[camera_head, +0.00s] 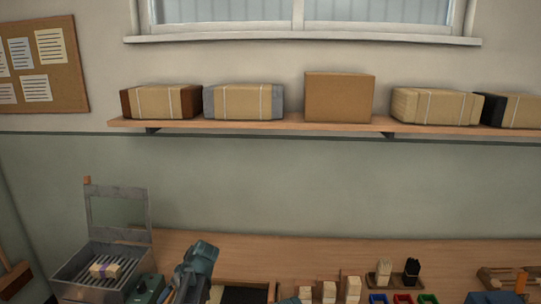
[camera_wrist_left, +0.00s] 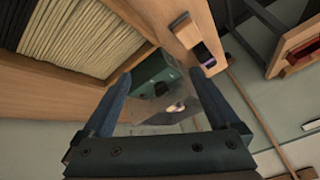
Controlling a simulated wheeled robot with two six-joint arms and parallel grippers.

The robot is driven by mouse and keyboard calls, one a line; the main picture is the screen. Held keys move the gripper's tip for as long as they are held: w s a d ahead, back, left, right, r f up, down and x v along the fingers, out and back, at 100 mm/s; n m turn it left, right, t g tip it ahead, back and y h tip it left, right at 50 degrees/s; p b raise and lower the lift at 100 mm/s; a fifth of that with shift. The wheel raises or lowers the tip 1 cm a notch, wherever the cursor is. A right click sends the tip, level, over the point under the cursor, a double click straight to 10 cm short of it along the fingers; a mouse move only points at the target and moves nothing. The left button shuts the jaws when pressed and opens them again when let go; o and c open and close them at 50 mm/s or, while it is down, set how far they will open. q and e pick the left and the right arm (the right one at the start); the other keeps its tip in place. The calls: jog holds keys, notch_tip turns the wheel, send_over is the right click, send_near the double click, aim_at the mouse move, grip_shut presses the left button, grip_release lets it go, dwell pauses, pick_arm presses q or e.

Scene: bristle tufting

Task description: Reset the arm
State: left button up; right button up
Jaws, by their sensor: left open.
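My left gripper (camera_wrist_left: 160,88) shows in the left wrist view with its two blue-grey fingers spread apart and nothing held between them. In the head view a blue-grey part of my arm (camera_head: 196,268) rises from the bottom edge, left of centre; its fingertips cannot be made out there. My right gripper is in neither view.
The bench (camera_head: 330,246) carries a metal box with a raised lid (camera_head: 118,212) at left, and blocks, tufts and coloured bins (camera_head: 403,299) at right. A shelf (camera_head: 300,124) with packages is above. The wrist view shows a green box (camera_wrist_left: 158,77) beyond my fingers and a bristle tray (camera_wrist_left: 125,70).

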pick_arm(q)
jog(key=s+d+m+h, duration=0.1)
jog(key=s, duration=0.1)
jog(key=s+d+f+m+h, duration=0.1)
jog(key=s+d, duration=0.1)
jog(key=s, duration=0.1)
jog(key=s+d+f+m, duration=0.1)
jog(key=s+d+m, duration=0.1)
jog(key=s, duration=0.1)
jog(key=shift+d+f+h, duration=0.2)
jog(key=shift+f+h, duration=0.05)
jog(key=shift+h, duration=0.15)
jog(key=s+d+f+m+h+b, duration=0.1)
jog(key=s+d+f+m+b, duration=0.1)
jog(key=s+d+m, duration=0.3)
jog(key=s+d+f+m+g+h+b, duration=0.1)
jog(key=s+d+f+m+b, duration=0.2)
jog(key=s+d, duration=0.5)
jog(key=d+f+m, duration=0.1)
jog(key=d, duration=0.4)
jog(key=shift+s+d+f+m+g, duration=0.25)
jog(key=shift+m+g, duration=0.05)
jog(key=shift+m, duration=0.1)
